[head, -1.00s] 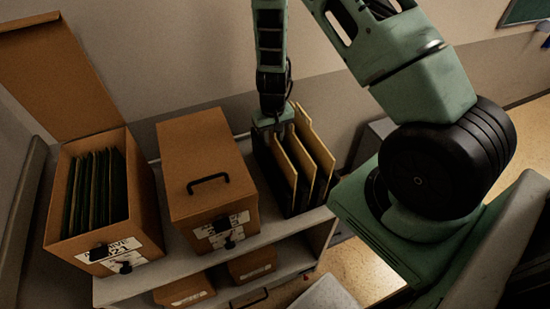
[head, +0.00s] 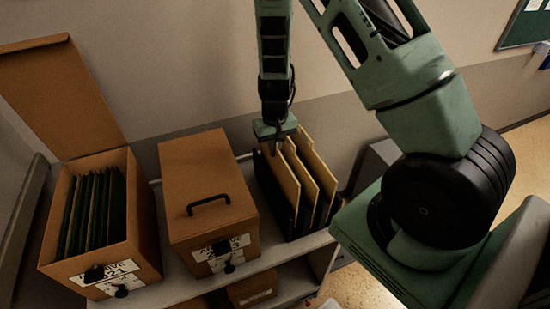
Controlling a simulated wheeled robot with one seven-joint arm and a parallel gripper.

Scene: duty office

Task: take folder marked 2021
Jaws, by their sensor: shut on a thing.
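My gripper (head: 274,143) is at the top of the black rack (head: 283,212) on the right end of the shelf. It is shut on the top edge of the leftmost tan folder (head: 281,178); its fingertips are small and partly hidden. Two more tan folders (head: 306,181) stand upright beside it on the right. The folder is still in the rack. I cannot read any mark on these folders. An open brown box (head: 112,264) at the left holds several dark green folders (head: 92,213); its front label (head: 108,274) seems to end in 21.
A closed brown box (head: 202,171) with a black handle stands between the open box and the rack. The wall is close behind the shelf (head: 262,275). More boxes (head: 252,289) sit on the lower level. Floor shows at the right.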

